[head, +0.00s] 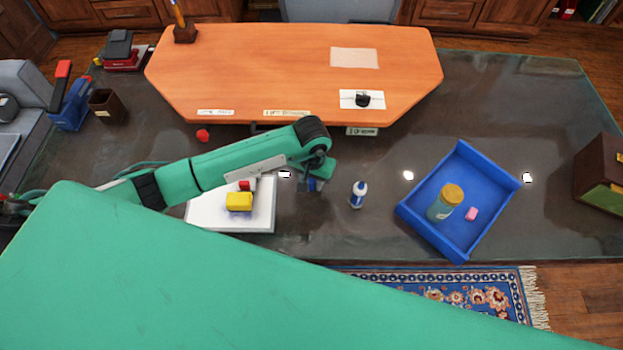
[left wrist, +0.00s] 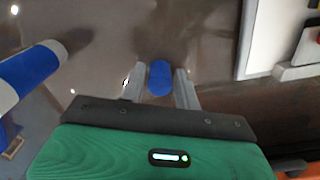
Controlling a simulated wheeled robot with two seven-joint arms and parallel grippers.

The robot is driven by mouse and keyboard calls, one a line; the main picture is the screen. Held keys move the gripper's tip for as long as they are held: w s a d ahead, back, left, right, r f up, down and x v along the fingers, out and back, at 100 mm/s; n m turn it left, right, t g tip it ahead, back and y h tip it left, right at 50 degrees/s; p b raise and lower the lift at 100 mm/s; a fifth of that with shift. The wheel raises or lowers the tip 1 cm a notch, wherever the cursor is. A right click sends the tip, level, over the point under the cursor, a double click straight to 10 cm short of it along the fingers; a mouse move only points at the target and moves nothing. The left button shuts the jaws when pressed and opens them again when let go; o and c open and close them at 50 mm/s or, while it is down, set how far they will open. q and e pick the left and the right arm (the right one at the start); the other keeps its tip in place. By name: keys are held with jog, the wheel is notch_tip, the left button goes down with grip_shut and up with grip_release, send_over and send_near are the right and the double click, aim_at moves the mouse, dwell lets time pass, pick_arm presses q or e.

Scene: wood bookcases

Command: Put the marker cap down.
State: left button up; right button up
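The marker cap (left wrist: 160,78) is a small blue piece between the two fingers of my left gripper (left wrist: 160,86) in the left wrist view. The fingers sit close against both its sides, and it appears held. In the head view my left gripper (head: 311,186) points down over the dark glass table, between the white tray and a white-and-blue bottle-like object (head: 358,194). The cap is only a small blue patch there, mostly hidden by the gripper. I cannot tell its height above the table. My right gripper is out of view.
The white tray (head: 258,221) holds a yellow block (head: 239,201) and a red piece. A blue tray (head: 487,215) on the right holds a yellow-lidded jar (head: 444,203) and a pink block. An orange board (head: 250,70) lies behind. The glass around the bottle is clear.

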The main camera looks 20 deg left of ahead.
aim_at(312, 180)
pick_arm(q)
jog(key=shift+o, duration=0.9)
jog(key=shift+r, duration=0.2)
jog(key=shift+w+r, duration=0.1)
jog(key=shift+r, duration=0.15)
notch_tip(312, 180, up, 12)
jog(key=b, duration=0.3)
jog(key=shift+f, duration=0.25)
jog(key=shift+f, duration=0.1)
